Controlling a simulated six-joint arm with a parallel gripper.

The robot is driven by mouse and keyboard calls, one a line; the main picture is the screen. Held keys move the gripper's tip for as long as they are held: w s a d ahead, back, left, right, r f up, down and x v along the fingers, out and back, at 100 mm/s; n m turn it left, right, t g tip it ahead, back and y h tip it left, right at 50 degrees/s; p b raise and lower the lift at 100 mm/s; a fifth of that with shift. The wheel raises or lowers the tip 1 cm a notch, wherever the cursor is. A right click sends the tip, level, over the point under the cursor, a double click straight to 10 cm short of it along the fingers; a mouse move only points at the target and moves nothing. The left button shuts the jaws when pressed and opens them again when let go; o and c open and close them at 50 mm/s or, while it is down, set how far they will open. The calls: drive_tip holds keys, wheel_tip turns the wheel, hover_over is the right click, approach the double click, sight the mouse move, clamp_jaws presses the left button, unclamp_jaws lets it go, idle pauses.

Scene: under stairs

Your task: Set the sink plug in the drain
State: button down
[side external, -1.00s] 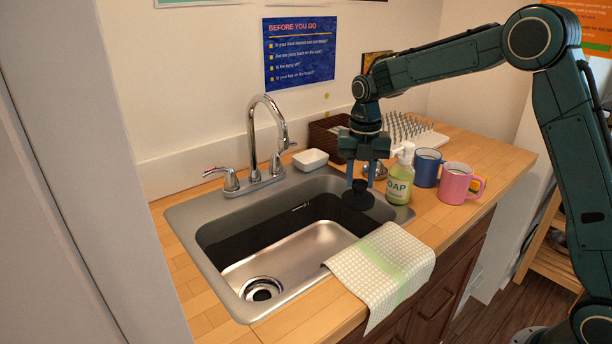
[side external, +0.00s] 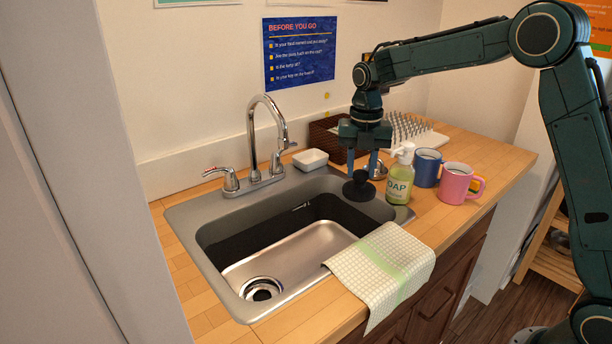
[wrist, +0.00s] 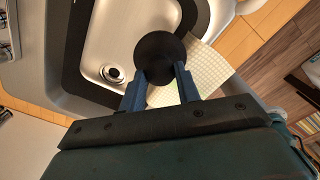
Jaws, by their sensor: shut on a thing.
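The black sink plug (side external: 358,189) is a round disc with a knob on top, held just above the right rim of the sink. My gripper (side external: 361,170) is shut on the plug from above; the wrist view shows the plug (wrist: 160,53) between the blue fingertips (wrist: 160,84). The drain (side external: 261,289) is a round metal ring with a dark centre, open in the near left part of the sink floor. It also shows in the wrist view (wrist: 112,73), left of the plug. The steel sink (side external: 190,240) is empty.
A chrome faucet (side external: 262,120) stands behind the sink. A soap bottle (side external: 399,180) is close right of the plug, with blue (side external: 426,168) and pink (side external: 455,184) mugs beyond. A checked towel (side external: 385,270) hangs over the front rim. A white soap dish (side external: 310,159) sits behind.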

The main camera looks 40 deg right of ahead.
wheel_tip(320, 180, up, 3)
drive_tip(key=shift+f, duration=0.1)
drive_tip(key=w+a, duration=0.4)
drive_tip(key=a, duration=0.8)
drive_tip(key=w+a, duration=0.3)
drive_tip(key=a, duration=1)
wheel_tip(320, 180, down, 22)
drive_tip(key=shift+d+f, duration=0.2)
drive_tip(key=shift+d, duration=0.05)
drive_tip(key=shift+f, duration=2.1)
drive_tip(key=shift+f, duration=0.15)
drive_tip(key=c, duration=1)
unclamp_jaws()
